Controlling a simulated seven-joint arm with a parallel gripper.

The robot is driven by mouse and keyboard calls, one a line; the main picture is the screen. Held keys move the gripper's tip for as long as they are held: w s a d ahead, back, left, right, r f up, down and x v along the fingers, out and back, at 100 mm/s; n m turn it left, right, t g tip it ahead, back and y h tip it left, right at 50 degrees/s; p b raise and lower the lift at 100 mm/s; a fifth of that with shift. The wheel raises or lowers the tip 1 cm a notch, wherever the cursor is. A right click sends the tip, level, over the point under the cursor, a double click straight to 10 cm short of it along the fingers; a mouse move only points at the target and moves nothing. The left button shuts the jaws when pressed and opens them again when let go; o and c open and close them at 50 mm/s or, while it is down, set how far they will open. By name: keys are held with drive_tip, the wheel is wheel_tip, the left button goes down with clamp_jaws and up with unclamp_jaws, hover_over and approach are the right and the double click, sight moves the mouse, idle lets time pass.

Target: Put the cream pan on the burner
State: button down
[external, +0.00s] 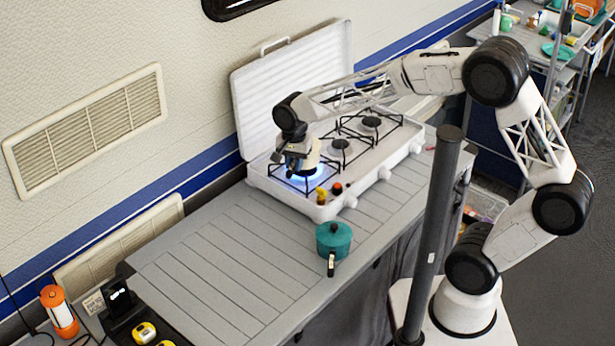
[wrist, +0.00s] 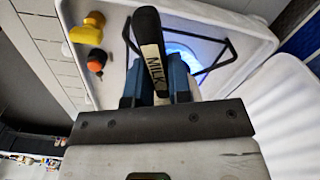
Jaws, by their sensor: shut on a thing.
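My gripper (external: 296,160) is over the left end of the white stove (external: 325,207). In the wrist view its blue fingers (wrist: 156,82) are shut on a black handle with a "MILK" label (wrist: 154,62). I take this to be the handle of the cream pan (external: 313,157), whose pale side shows just beside the fingers in the external view. Most of the pan is hidden by my gripper. The lit burner (external: 300,181) glows blue just below it, and the glow also shows in the wrist view (wrist: 187,52). I cannot tell whether the pan touches the grate.
A yellow and an orange-black item (external: 337,188) sit on the stove's front edge. The raised white lid (external: 290,80) stands behind. Two more burners (external: 340,144) are unlit.

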drive_tip(key=shift+f, duration=0.1)
drive_tip(key=c, duration=1)
unclamp_jaws()
drive_tip(key=shift+c, duration=0.2)
wheel_tip(320, 180, up, 12)
idle(0.5)
